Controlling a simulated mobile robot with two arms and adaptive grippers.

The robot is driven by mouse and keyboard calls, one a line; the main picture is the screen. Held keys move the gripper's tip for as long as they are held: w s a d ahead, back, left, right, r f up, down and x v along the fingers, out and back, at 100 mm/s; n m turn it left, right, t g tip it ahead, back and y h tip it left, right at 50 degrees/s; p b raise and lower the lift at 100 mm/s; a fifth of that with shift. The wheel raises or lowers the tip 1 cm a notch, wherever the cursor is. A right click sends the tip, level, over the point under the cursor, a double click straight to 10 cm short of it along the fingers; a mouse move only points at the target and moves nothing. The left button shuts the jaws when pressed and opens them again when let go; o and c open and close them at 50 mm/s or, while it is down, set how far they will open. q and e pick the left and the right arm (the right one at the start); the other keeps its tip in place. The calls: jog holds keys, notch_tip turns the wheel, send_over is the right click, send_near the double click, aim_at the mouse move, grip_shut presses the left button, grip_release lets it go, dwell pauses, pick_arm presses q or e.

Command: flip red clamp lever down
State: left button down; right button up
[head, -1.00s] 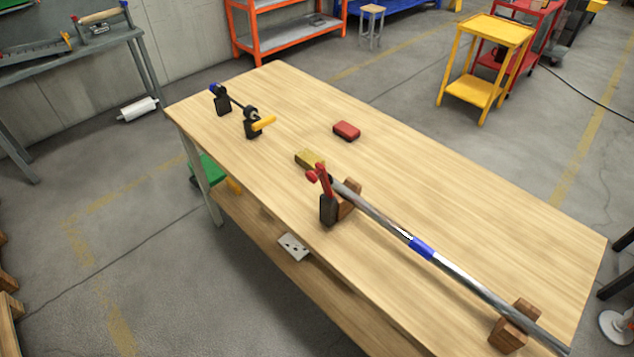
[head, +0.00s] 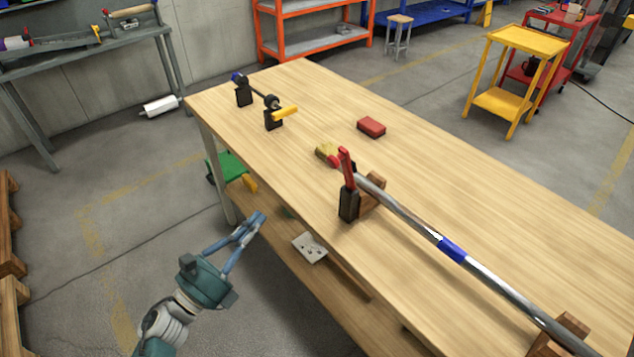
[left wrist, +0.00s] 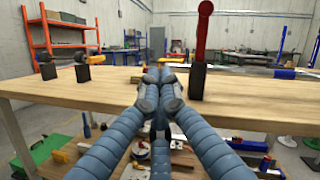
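My right gripper is out of view.
A long metal pipe (head: 412,225) with a blue band rests on wooden blocks (head: 372,193) beside the clamp. A lower shelf holds a white plate (head: 309,247).

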pick_arm(q)
jog(key=s+d+r+m+g+h, duration=0.2)
jog(key=r+m, duration=0.4)
jog(key=m, duration=0.3)
jog(key=shift+s+d+h+b, duration=0.35)
jog(key=shift+s+d+h, duration=0.3)
jog(key=shift+h, duration=0.45)
jog(key=shift+r, duration=0.15)
jog(key=p, duration=0.5)
send_near(328, 161)
jog(key=x, duration=0.5)
jog(key=shift+w+d+r, duration=0.1)
jog(key=shift+w+d, duration=0.15)
jog(key=shift+w, duration=0.1)
jog(key=shift+w+d+p, duration=0.35)
jog(key=shift+w+d, duration=0.05)
jog(key=shift+d, duration=0.05)
